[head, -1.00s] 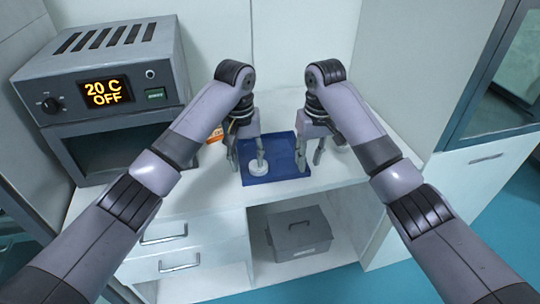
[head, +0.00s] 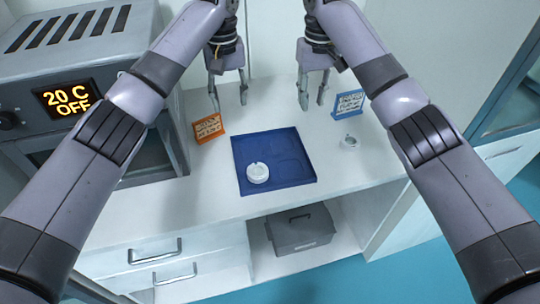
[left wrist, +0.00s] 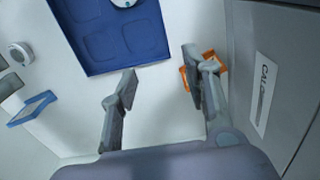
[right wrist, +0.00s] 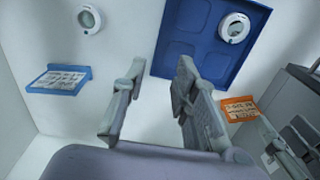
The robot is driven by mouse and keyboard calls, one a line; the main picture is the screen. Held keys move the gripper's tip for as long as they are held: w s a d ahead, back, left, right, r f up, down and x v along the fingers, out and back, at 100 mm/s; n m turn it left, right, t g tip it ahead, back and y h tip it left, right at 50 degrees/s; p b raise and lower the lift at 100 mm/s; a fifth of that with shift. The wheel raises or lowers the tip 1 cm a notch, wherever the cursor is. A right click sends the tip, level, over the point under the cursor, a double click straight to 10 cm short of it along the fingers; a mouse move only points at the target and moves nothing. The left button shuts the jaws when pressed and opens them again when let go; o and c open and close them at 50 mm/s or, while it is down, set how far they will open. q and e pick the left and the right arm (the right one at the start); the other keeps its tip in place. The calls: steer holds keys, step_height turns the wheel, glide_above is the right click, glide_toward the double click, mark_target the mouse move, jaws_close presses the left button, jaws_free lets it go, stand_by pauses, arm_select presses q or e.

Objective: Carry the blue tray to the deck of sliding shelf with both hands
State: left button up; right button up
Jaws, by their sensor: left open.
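The blue tray (head: 298,142) lies flat on the white counter, with a white round piece (head: 257,173) in its front left part. The tray also shows in the left wrist view (left wrist: 105,60) and the right wrist view (right wrist: 205,60). My left gripper (head: 228,98) is open and empty, behind the tray's back left side. My right gripper (head: 312,98) is open and empty, behind its back right side. Both are apart from the tray. I cannot tell which part is the deck of the sliding shelf.
An orange sign (head: 208,128) stands left of the tray, near a grey oven (head: 70,45). A blue-framed sign (head: 348,104) and a second white round piece (head: 349,142) are at its right. A grey box (head: 300,232) sits in the open bay below. The counter's front strip is clear.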

arm_select(q)
glide_toward(237, 153)
arm_select(e)
glide_toward(304, 149)
arm_select(q)
step_height(304, 149, down, 7)
steer(key=shift+f, duration=0.2)
arm_select(e)
step_height(304, 149, down, 9)
steer(key=shift+d+r, duration=0.15)
steer(key=shift+r, duration=0.05)
arm_select(q)
steer(key=shift+c, duration=0.5)
arm_select(e)
steer(key=shift+s, duration=0.1)
steer(key=shift+c, duration=0.6)
arm_select(q)
steer(key=c, duration=0.5)
arm_select(e)
jaws_close()
arm_select(q)
steer(key=shift+r, duration=0.1)
jaws_close()
